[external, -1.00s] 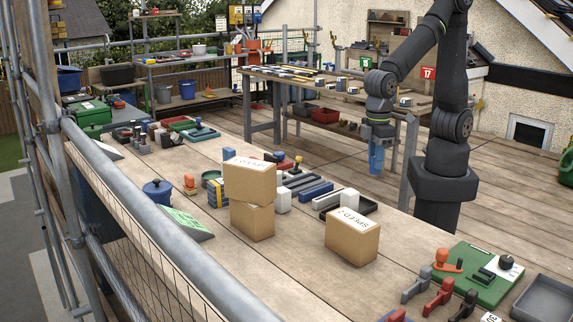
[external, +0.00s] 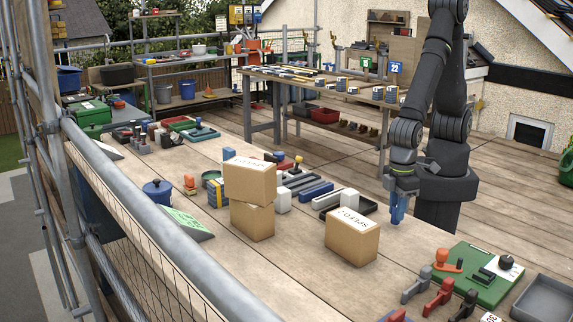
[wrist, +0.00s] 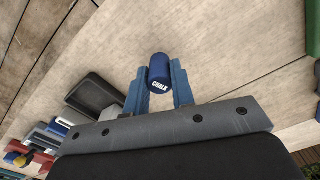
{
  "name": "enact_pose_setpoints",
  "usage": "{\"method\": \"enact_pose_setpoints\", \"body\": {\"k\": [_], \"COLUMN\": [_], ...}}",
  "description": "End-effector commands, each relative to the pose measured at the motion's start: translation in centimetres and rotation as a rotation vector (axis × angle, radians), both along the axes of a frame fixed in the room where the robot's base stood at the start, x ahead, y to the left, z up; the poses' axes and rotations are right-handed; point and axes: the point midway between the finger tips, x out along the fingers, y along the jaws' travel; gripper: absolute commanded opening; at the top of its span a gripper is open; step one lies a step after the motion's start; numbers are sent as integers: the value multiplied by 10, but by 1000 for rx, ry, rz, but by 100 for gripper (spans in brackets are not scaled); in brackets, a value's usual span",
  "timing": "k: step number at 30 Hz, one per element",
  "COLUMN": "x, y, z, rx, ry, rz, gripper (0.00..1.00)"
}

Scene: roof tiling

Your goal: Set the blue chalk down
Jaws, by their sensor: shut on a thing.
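The blue chalk (wrist: 159,70) is a short dark blue cylinder with the word CHALK on it, seen in the wrist view. It sits between the two blue fingers of my gripper (wrist: 160,88), which are shut on it. In the external view my gripper (external: 398,208) points down at the right edge of the plank workbench (external: 300,275), right of a single cardboard box (external: 352,242). The chalk cannot be made out there. I cannot tell how high it is over the wood.
A black tray (external: 349,209) with a white block lies left of my gripper; a dark tray (wrist: 92,92) also shows in the wrist view. Stacked boxes (external: 250,200) stand further left. A green board (external: 478,275) and red clamps (external: 438,298) lie at the front right.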

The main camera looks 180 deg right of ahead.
Motion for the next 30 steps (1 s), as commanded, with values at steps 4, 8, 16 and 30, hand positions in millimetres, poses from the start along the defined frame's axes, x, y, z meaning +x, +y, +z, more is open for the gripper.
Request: {"method": "enact_pose_setpoints", "body": {"k": [4,8,16,30], "x": [0,0,0,0], "y": [0,0,0,-1], "z": [-11,-11,-14,-8], "rx": [0,-1,-1,-2], "ry": [0,0,0,-3], "rz": [0,0,0,0], "gripper": [1,1,28,44]}}
